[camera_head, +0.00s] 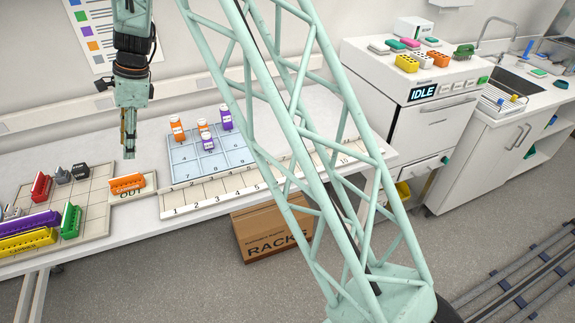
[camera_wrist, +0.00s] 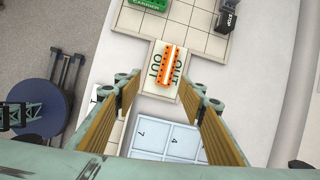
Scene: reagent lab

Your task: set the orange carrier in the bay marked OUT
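The orange carrier (camera_head: 127,183) sits in the bay marked OUT (camera_head: 148,186), a small pale plate at the right side of the tiled mat. My gripper (camera_head: 129,154) hangs above the carrier with a clear gap. In the wrist view my gripper (camera_wrist: 160,88) has its two fingers wide apart and nothing between them.
Red (camera_head: 41,187), green (camera_head: 70,221), purple (camera_head: 32,222) and yellow (camera_head: 27,242) carriers stand on the tiled mat to the left. A blue numbered grid (camera_head: 186,171) with several orange- and purple-marked bottles lies to the right, behind a numbered strip (camera_head: 216,191).

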